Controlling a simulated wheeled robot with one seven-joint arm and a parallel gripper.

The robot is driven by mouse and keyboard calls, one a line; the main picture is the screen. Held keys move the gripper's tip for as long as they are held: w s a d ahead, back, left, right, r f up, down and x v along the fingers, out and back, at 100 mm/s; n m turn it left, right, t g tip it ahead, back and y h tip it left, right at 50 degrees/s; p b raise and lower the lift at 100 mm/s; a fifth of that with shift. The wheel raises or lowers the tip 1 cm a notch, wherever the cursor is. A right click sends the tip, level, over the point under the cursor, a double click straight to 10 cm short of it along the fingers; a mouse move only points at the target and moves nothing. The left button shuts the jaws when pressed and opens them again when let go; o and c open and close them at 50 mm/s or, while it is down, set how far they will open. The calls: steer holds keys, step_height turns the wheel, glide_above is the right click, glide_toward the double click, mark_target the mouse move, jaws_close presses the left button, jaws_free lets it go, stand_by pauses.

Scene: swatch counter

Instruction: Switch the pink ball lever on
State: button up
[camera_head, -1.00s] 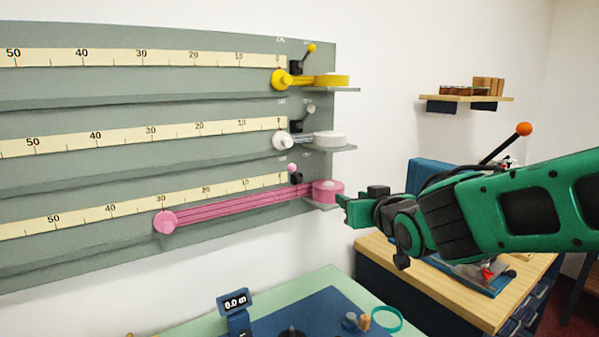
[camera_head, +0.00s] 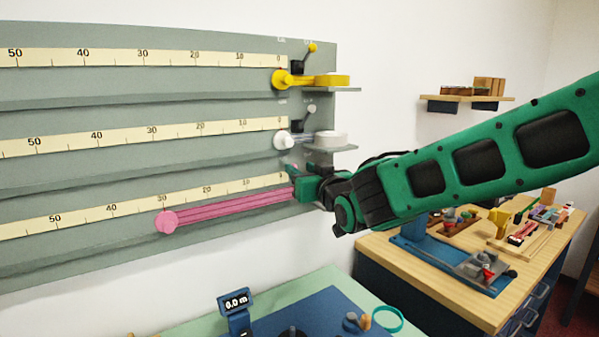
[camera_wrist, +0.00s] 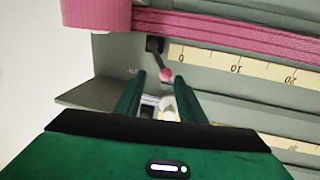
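The pink ball lever (camera_wrist: 165,74) shows in the wrist view as a dark stalk with a small pink ball, beside the zero end of the pale scale. My gripper (camera_wrist: 158,80) is open, its two green fingers apart and empty, with the pink ball near the gap between the fingertips. I cannot tell whether the ball lies between them in depth. In the head view my gripper (camera_head: 306,187) is at the right end of the pink strip (camera_head: 240,204) and hides the pink lever and the pink reel. The reel shows in the wrist view (camera_wrist: 95,14).
The grey board (camera_head: 140,168) carries a yellow ball lever (camera_head: 312,48) and a white ball lever (camera_head: 311,108) above, with yellow (camera_head: 331,81) and white (camera_head: 330,140) reels on small ledges. A cluttered wooden bench (camera_head: 420,283) stands at right.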

steer(key=shift+x, duration=0.9)
steer(key=shift+d, duration=0.1)
jaws_close()
steer(key=shift+s+a+f+n, duration=0.15)
steer(key=shift+f+n, duration=0.1)
steer(key=shift+n, duration=0.4)
steer(key=shift+s+a+f+n, duration=0.15)
steer(key=shift+f+n, duration=0.1)
steer(key=shift+n, duration=0.4)
jaws_free()
steer(key=shift+a, duration=0.1)
